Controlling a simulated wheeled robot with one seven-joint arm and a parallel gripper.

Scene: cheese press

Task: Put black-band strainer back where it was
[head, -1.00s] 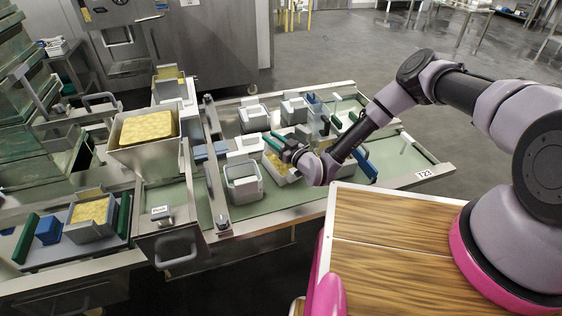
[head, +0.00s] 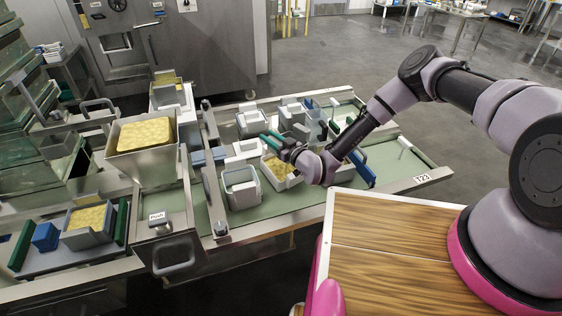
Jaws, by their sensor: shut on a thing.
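My gripper (head: 279,143) is over the middle of the green-topped table, with its green fingers pointing left. It is shut at the rim of a pale strainer (head: 290,184) that has yellow curd (head: 280,167) in it. My gripper and wrist cover part of this strainer. I cannot make out a black band on it, nor whether it touches the table. An empty pale strainer (head: 241,195) stands just to its left. More pale strainers stand behind, one at the back left (head: 250,125) and one at the back middle (head: 292,115).
The table (head: 300,212) has a raised metal rim and a T23 label. A metal bin of curd (head: 145,160) stands left. Another curd-filled strainer (head: 88,235) sits between green and blue blocks at far left. Bare green surface shows at right (head: 400,165).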

